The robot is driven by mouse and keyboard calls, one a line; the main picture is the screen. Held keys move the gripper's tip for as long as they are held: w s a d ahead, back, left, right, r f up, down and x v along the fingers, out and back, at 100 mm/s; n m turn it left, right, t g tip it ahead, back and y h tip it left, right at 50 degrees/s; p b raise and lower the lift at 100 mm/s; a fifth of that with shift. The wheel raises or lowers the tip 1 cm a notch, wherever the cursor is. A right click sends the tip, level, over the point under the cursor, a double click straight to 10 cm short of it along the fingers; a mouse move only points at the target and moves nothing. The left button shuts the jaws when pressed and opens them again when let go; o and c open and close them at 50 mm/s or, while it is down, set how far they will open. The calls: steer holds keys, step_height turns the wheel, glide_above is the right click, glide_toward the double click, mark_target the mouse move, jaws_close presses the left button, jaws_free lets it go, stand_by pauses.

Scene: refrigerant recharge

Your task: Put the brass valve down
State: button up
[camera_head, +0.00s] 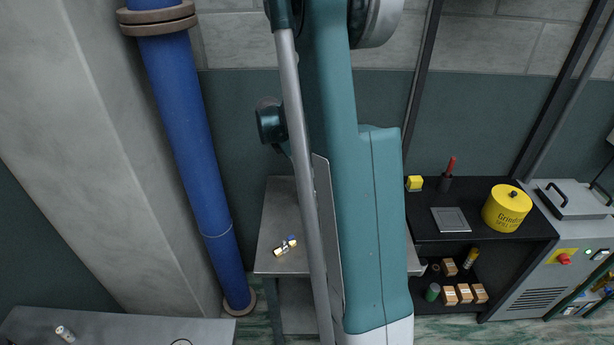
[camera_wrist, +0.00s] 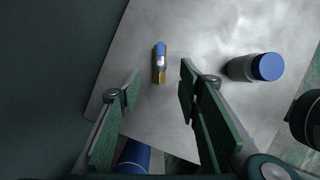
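The small brass valve (camera_wrist: 160,66) has a blue end, a silver middle and a brass end. In the wrist view it lies on a grey metal surface (camera_wrist: 205,35), between and slightly beyond my fingertips. My gripper (camera_wrist: 159,83) is open, with green-padded fingers apart on either side and a visible gap to the valve. In the head view, a small blue, silver and brass piece (camera_head: 285,246) that looks like the valve lies on a metal table (camera_head: 277,215). My gripper's fingers cannot be made out in the head view.
A grey cylinder with a blue cap (camera_wrist: 257,67) stands right of the valve in the wrist view. A blue pipe (camera_head: 190,130) rises left of the table. A black shelf (camera_head: 480,222) with a yellow container (camera_head: 507,212) is at right. A left bench (camera_head: 130,325) holds a small cylinder (camera_head: 65,333).

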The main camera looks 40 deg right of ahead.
steer(key=shift+v, duration=0.8)
steer(key=shift+a, duration=0.1)
steer(key=s+a+r+m+t+y, duration=0.1)
steer(key=s+a+r+m+t, duration=0.15)
steer(key=a+r, duration=0.7)
steer(key=s+a+r+m+t, duration=0.25)
steer(key=a+r, duration=0.25)
steer(key=a, duration=0.9)
steer(key=s+a+r+m+t+y, duration=0.1)
steer(key=s+a+m+t+y, duration=0.2)
steer(key=s+a+m, duration=0.5)
steer(key=s+a+t, duration=0.1)
steer(key=s+a, duration=0.8)
steer(key=a, duration=0.3)
steer(key=shift+a+r+m, duration=0.3)
steer(key=shift+a+r, duration=0.1)
